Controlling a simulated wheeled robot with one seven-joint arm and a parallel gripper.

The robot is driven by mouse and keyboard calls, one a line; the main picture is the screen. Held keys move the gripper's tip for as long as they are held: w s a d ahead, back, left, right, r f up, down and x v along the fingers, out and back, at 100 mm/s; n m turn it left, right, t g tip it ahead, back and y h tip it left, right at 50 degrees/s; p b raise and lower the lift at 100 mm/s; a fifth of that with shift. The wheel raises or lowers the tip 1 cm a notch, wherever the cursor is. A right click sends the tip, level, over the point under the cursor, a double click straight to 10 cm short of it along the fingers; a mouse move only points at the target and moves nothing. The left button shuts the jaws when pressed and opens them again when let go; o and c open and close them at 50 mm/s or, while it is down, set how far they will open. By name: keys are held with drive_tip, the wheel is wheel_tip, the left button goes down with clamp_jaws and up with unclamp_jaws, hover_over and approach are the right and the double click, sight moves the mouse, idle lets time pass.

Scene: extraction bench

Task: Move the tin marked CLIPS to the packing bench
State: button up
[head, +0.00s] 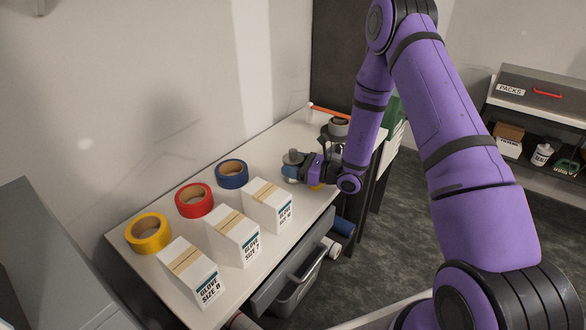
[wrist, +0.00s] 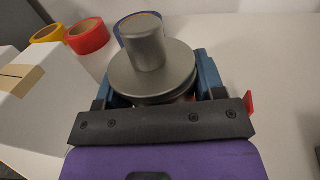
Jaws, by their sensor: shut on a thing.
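My gripper (head: 296,168) is at the right part of the white bench top. Its blue fingers are shut on a grey lidded tin (head: 293,156), close to the bench surface. In the wrist view the tin (wrist: 150,70) shows a wide round grey lid with a tall grey knob, between the fingers. No marking can be read on it, so I cannot tell whether it says CLIPS. Whether its base touches the bench is hidden. I cannot tell which surface is the packing bench.
Several glove boxes (head: 236,236) and yellow, red and blue tape rolls (head: 194,200) stand left of my gripper. A grey round item (head: 338,127) is behind it. A drawer (head: 300,275) hangs open below. A shelf unit with a PACKS box (head: 540,92) is at right.

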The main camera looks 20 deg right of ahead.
drive_tip(key=shift+f, duration=0.7)
drive_tip(key=o, duration=1.3)
drive_tip(key=shift+c, duration=0.2)
